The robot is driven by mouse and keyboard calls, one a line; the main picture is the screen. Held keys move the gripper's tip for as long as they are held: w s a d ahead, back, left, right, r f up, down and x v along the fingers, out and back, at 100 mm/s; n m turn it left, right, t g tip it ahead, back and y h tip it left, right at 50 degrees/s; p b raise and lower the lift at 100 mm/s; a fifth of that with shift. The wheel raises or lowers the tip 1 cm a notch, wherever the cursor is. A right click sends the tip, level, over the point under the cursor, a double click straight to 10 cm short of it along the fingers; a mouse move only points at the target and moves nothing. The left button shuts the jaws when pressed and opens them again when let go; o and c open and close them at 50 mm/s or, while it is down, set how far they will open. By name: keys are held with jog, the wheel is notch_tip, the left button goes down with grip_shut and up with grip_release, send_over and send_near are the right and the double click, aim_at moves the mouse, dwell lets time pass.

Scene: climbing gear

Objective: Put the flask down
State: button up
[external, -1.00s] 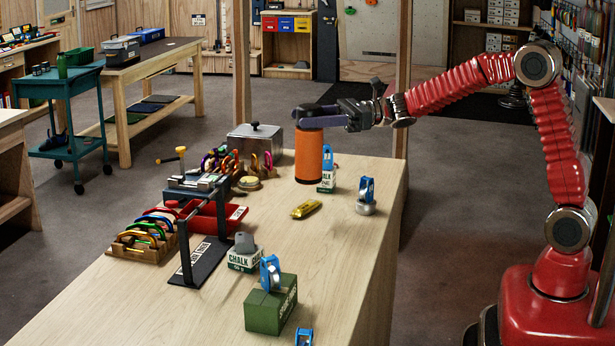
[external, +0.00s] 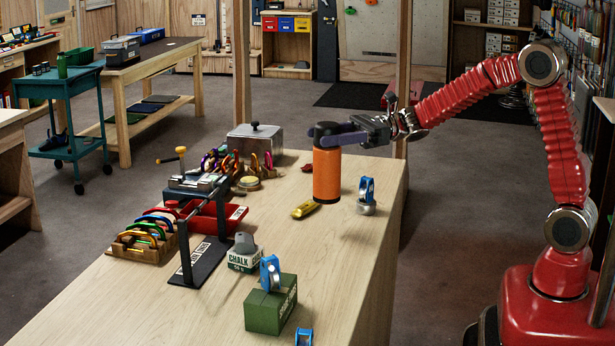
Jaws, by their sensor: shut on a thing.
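The orange flask (external: 327,176) with a dark cap is upright over the far part of the wooden table (external: 330,262). My gripper (external: 332,136) reaches in from the right and is shut on the flask near its cap. The flask's base is at or just above the tabletop; I cannot tell whether it touches.
A yellow bar (external: 305,209) lies close to the flask's lower left. A blue pulley (external: 366,190) on a round base stands close to its right. A small red item (external: 307,168) lies behind left. A metal box (external: 255,142) stands farther back. The table's right edge is near.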

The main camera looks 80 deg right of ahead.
aim_at(327, 169)
jog(key=shift+f, duration=2.4)
jog(key=shift+f, duration=2)
jog(key=o, duration=1.7)
jog(key=shift+o, duration=0.2)
jog(key=shift+s+d, duration=0.1)
jog(key=shift+d, duration=0.05)
jog(key=v, duration=1.1)
jog(key=shift+s+d, duration=0.2)
jog(key=shift+s, duration=0.15)
